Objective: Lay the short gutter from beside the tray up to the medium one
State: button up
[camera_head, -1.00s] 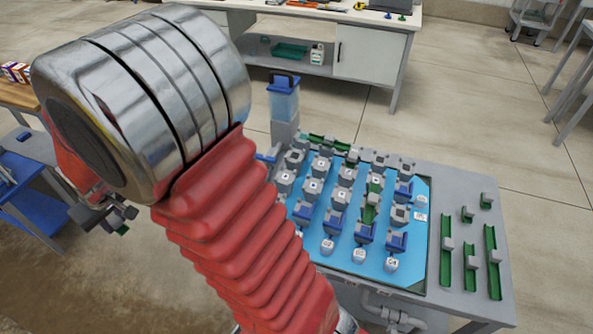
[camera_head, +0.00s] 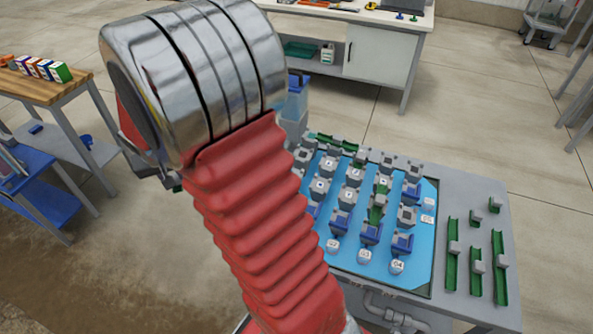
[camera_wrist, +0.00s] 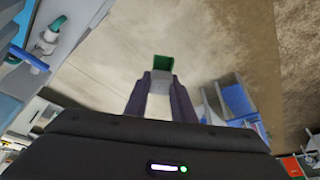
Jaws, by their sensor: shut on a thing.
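In the wrist view my gripper (camera_wrist: 162,92) is shut on a small grey block with a green channel piece, a short gutter (camera_wrist: 163,64), held up over bare floor. In the head view my arm hides most of my gripper and of this gutter. Two other short green gutters with grey blocks (camera_head: 476,216) (camera_head: 494,205) lie on the bench right of the blue tray (camera_head: 428,255). Longer green gutters (camera_head: 451,275) (camera_head: 476,284) (camera_head: 499,245) lie in front of them. A green gutter (camera_head: 377,214) sits among the tray's blocks; I cannot tell which is the medium one.
Several grey and blue blocks stand on the tray, with numbered white pieces (camera_head: 397,266) along its front. Another green gutter run (camera_head: 338,144) lies at the tray's back edge. A wooden table (camera_head: 40,85) and blue cart (camera_head: 30,172) stand left. A white workbench (camera_head: 375,50) stands behind.

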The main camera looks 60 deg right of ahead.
jog(key=s+d+r+m+g+h, duration=0.1)
jog(key=s+d+m+g, duration=0.1)
jog(key=s+d+m, duration=0.55)
jog(key=s+d+m+g, duration=0.15)
jog(key=s+d, duration=0.25)
jog(key=d, duration=0.6)
jog(key=s+d+r+m+g+h, duration=0.1)
jog(key=s+d+m+g, duration=0.1)
jog(key=s+d+m, duration=0.55)
jog(key=s+d+r+m+g+y, duration=0.1)
jog(key=s+d+m, duration=0.4)
jog(key=s, duration=0.6)
jog(key=s+d+r+m+g+y, duration=0.1)
jog(key=s+d+m+y, duration=0.1)
jog(key=s+d+m, duration=0.3)
jog(key=s+d, duration=0.4)
jog(key=s, duration=0.3)
jog(key=shift+s+r+g+y, duration=0.2)
jog(key=shift+r+g+y, duration=0.05)
jog(key=shift+g+y, duration=0.1)
notch_tip(320, 180, down, 6)
jog(key=shift+f, duration=0.15)
jog(key=shift+f, duration=1.85)
